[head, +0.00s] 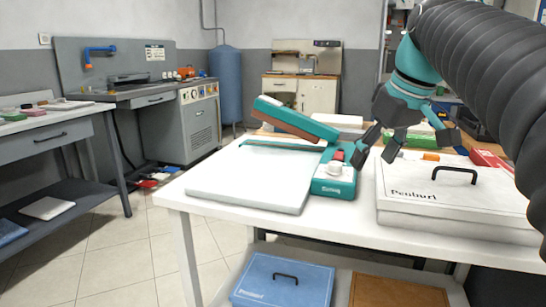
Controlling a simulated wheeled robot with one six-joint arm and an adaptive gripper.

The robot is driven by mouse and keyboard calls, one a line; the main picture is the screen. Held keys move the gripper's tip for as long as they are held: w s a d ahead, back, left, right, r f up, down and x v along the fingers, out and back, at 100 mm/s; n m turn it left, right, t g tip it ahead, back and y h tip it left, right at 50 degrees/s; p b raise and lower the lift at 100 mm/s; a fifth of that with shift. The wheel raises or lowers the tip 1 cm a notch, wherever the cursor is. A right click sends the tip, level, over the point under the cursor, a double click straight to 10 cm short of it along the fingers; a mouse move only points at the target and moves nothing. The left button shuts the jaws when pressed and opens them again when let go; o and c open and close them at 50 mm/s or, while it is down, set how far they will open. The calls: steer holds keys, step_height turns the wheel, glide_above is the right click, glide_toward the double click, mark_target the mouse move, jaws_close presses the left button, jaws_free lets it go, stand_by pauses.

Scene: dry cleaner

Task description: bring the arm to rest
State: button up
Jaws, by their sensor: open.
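My gripper (408,146) hangs over the back right part of the white table (350,229). Its dark fingers are spread apart and nothing shows between them. My arm reaches in from the upper right. Left of the gripper, a teal and white machine (333,184) with a raised teal lid arm (296,117) and a flat white plate (252,177) stands on the table. A white case with a black handle (447,212) lies below and to the right of the gripper. Whether the fingers touch anything behind the machine is hard to tell.
Behind the gripper are a green box (425,138) and a red item (487,158). A blue case (283,287) and a brown board (398,292) lie on the lower shelf. A grey side table (62,140) stands left. Tiled floor (130,240) between is mostly clear.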

steer(key=s+a+f+m+h, duration=0.1)
steer(key=s+f+m, duration=0.1)
steer(key=s+f, duration=0.6)
steer(key=s+a+f+m+t, duration=0.1)
steer(key=s+f+m, duration=0.2)
steer(key=s+f, duration=0.6)
step_height(320, 180, down, 9)
steer(key=shift+s+t+h, duration=0.15)
steer(key=shift+t+h, duration=0.15)
steer(key=shift+h, duration=0.1)
steer(key=shift+a, duration=0.1)
stand_by(0.3)
